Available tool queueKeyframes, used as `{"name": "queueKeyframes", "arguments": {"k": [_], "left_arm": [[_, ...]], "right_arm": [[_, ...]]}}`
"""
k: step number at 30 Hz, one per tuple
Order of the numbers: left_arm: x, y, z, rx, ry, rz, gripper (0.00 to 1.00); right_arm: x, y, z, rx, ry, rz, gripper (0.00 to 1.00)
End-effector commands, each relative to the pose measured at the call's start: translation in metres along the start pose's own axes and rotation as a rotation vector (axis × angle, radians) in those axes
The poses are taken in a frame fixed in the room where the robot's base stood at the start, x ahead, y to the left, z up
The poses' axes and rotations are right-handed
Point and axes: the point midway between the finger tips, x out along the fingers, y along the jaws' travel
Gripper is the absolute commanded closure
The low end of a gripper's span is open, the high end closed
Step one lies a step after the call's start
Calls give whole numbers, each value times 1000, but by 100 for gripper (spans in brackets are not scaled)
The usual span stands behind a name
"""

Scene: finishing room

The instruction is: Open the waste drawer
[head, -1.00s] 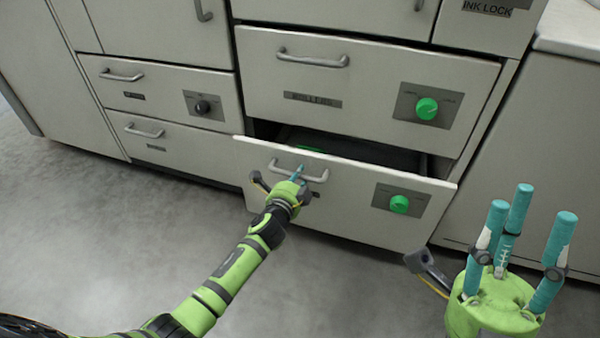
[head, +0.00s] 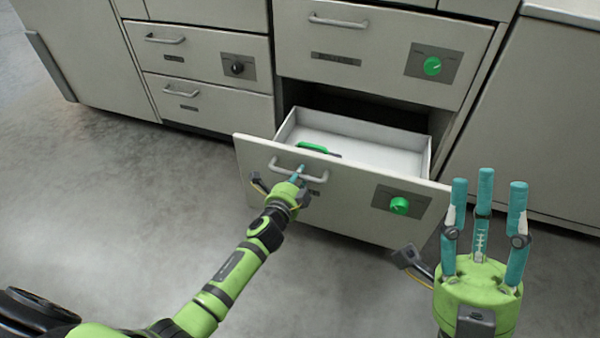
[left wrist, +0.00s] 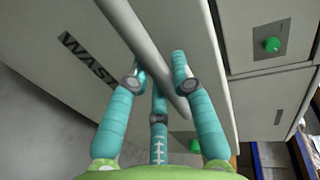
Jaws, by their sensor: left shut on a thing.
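The waste drawer (head: 345,215) is the lower drawer at the middle of the head view, pulled well out, with its white inside (head: 375,148) showing. Its grey bar handle (head: 278,170) is on the front, and a green knob (head: 399,205) sits to the right. My left gripper (head: 299,172) is shut on the handle. In the left wrist view the handle (left wrist: 140,40) runs between the teal fingers, and a label (left wrist: 85,58) partly reads "WAS". My right gripper (head: 486,185) is raised at the right with its fingers upright, apart and empty.
A green-handled thing (head: 312,147) lies inside the drawer. A closed drawer (head: 375,70) with a green knob is above. Closed smaller drawers (head: 205,98) are to the left. Grey floor (head: 120,200) in front is clear.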

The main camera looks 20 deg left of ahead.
Motion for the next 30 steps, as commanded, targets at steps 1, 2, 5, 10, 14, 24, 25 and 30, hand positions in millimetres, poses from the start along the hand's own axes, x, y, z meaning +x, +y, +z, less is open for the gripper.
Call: {"name": "queueKeyframes", "arguments": {"k": [1,2,5,10,14,24,25,30], "left_arm": [[-2,0,0,-1,-1,0,100],[-2,0,0,-1,-1,0,100],[-3,0,0,0,-1,-1,100],[-4,0,1,0,-1,-1,100],[-4,0,1,0,-1,-1,100],[-3,0,0,0,-1,-1,51],[-3,0,0,0,-1,-1,51],[-6,1,1,1,-1,-1,51]], "right_arm": [[0,0,0,0,-6,-2,60],[0,-1,1,0,-9,-3,60],[0,-1,1,-2,-15,-6,60],[0,-1,2,-3,-18,-8,60],[0,-1,2,-3,-17,-8,60],[2,0,0,-5,-6,-6,60],[2,0,-1,-5,-5,-5,60],[4,2,-3,-9,4,1,60]]}}
